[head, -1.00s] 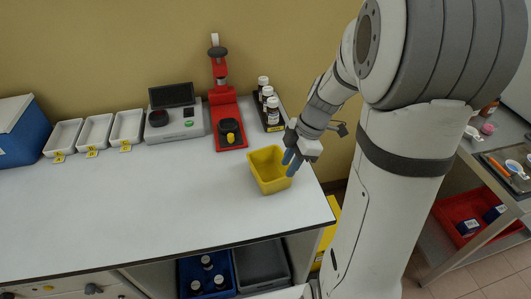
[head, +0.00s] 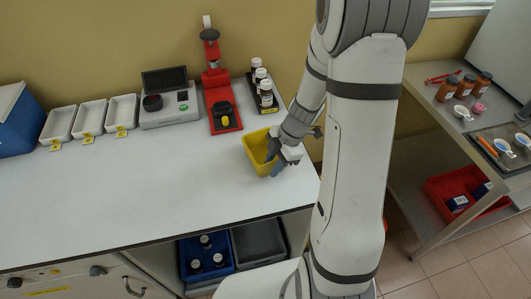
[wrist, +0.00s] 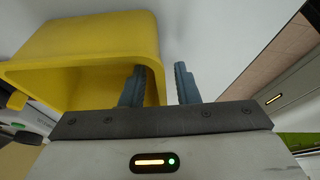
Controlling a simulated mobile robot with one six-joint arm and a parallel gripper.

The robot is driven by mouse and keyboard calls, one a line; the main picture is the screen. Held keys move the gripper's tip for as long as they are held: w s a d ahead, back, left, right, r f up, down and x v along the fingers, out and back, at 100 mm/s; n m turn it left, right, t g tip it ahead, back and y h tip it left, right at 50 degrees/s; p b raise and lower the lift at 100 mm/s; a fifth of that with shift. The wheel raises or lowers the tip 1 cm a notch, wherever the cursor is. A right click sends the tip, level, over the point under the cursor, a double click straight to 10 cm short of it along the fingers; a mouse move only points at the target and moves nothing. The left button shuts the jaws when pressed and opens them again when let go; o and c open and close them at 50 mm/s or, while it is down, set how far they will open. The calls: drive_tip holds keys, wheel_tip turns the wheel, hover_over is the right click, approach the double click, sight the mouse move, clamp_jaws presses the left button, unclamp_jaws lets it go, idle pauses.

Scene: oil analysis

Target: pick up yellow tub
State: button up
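The yellow tub (head: 255,158) stands on the white bench near its right end. It fills the upper left of the wrist view (wrist: 100,35), with its open mouth towards the camera. My gripper (head: 276,166) is at the tub's right wall. In the wrist view the gripper (wrist: 158,72) has its fingers apart, one at the inner side of the wall and one outside it. A gap shows between the wall and the outer finger. Whether the inner finger touches the wall cannot be told. My wrist hides part of the tub in the head view.
Behind the tub stand a red press (head: 224,113) and a dark rack of bottles (head: 265,96). A scale (head: 168,104) and several white trays (head: 121,111) are further left. The bench (head: 130,195) is clear in front. A side table (head: 440,125) is at the right.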

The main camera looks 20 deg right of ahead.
clamp_jaws()
drive_tip(key=shift+r, duration=0.2)
idle(0.5)
